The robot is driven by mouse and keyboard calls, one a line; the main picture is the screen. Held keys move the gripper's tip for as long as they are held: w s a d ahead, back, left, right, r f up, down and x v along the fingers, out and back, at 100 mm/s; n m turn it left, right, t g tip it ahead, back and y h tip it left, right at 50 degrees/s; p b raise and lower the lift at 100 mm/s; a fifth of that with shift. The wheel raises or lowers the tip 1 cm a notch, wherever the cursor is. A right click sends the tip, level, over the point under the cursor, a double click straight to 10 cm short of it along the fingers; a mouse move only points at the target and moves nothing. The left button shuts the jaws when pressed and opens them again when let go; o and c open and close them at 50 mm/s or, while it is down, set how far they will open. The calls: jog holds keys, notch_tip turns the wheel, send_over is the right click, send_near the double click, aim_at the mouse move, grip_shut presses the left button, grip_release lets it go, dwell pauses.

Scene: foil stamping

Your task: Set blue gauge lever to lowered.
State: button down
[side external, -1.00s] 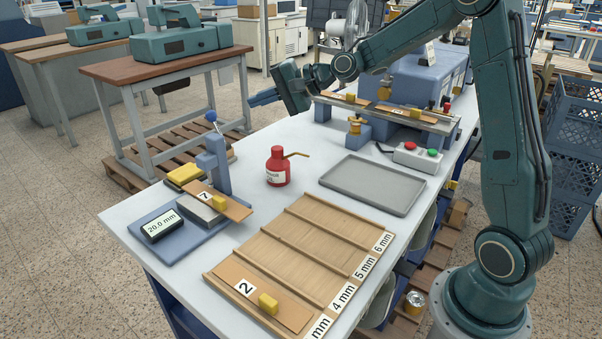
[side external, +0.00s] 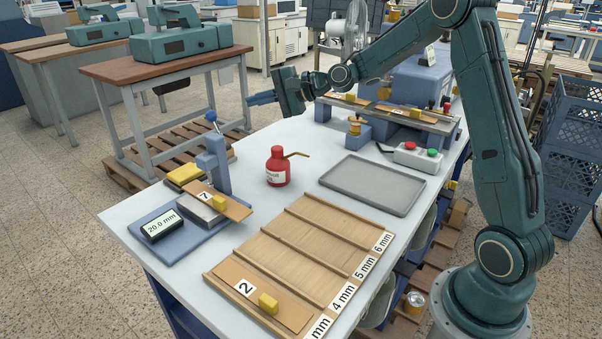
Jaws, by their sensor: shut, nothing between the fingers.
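The blue gauge (side external: 208,163) stands on a blue base at the left of the white table. Its lever has a blue ball knob (side external: 211,116) that sits up at the top of the post. The gauge's display (side external: 162,225) reads 20.0 mm. A brown plate (side external: 229,206) marked 7 with a yellow block on it lies over the gauge's grey anvil. My gripper (side external: 250,99) is shut and empty in the air beyond the gauge, pointing left, up and to the right of the knob and apart from it.
A wooden rack (side external: 300,238) labelled in mm holds a plate (side external: 245,289) marked 2. A red oil can (side external: 278,168) stands right of the gauge. A grey tray (side external: 372,184), a button box (side external: 417,157) and a blue stamping machine (side external: 425,80) stand further right.

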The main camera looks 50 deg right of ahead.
aim_at(218, 130)
jog(key=x, duration=1)
jog(key=shift+s+a+r, duration=0.3)
jog(key=shift+s+a, duration=0.35)
jog(key=shift+s, duration=0.15)
jog(key=shift+s+a+r, duration=0.3)
jog(key=shift+s+a, duration=0.3)
jog(key=shift+s, duration=0.2)
